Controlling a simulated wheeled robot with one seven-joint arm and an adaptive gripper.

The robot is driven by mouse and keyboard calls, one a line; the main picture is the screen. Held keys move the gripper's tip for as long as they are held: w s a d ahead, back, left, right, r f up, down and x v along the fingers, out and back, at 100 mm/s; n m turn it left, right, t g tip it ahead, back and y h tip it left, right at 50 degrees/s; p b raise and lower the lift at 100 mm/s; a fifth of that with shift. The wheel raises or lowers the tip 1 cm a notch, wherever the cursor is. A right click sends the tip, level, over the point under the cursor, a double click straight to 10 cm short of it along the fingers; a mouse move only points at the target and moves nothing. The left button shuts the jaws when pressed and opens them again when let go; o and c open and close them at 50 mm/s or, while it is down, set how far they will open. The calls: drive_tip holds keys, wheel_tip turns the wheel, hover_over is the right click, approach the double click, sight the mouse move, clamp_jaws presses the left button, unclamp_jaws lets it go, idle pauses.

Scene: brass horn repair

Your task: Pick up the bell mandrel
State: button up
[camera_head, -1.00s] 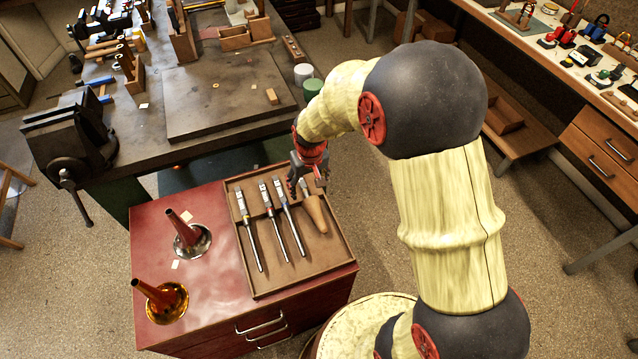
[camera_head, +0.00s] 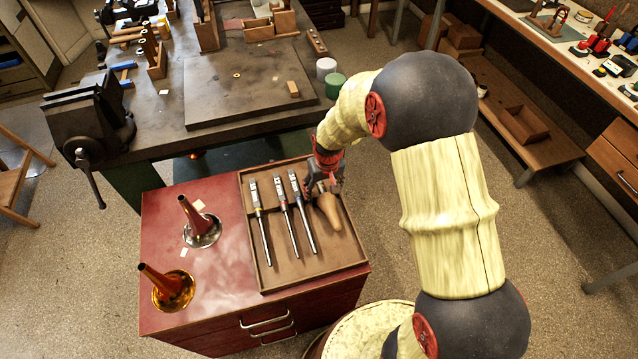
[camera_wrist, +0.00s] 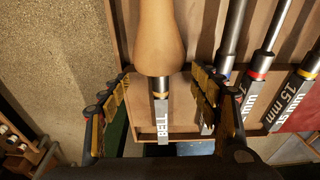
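The bell mandrel (camera_head: 329,213) is a tan tapered piece lying in the right part of a brown tray (camera_head: 255,231). In the wrist view its wide tan body (camera_wrist: 160,38) points to the top. Its narrow metal handle, marked "BELL" (camera_wrist: 161,118), points to the bottom. My gripper (camera_head: 322,186) is over the handle end of the mandrel. In the wrist view my gripper (camera_wrist: 161,88) is open, with one finger on each side of the handle and a gap on both sides. In the head view the arm partly hides the handle.
Several thin steel mandrels with coloured bands (camera_head: 284,218) lie left of the bell mandrel in the tray. The tray sits on a red cabinet (camera_head: 221,285). A silver horn bell (camera_head: 202,231) and a brass one (camera_head: 173,290) stand to the left. A dark workbench (camera_head: 240,119) is behind.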

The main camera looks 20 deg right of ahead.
drive_tip(key=shift+c, duration=1.2)
clamp_jaws()
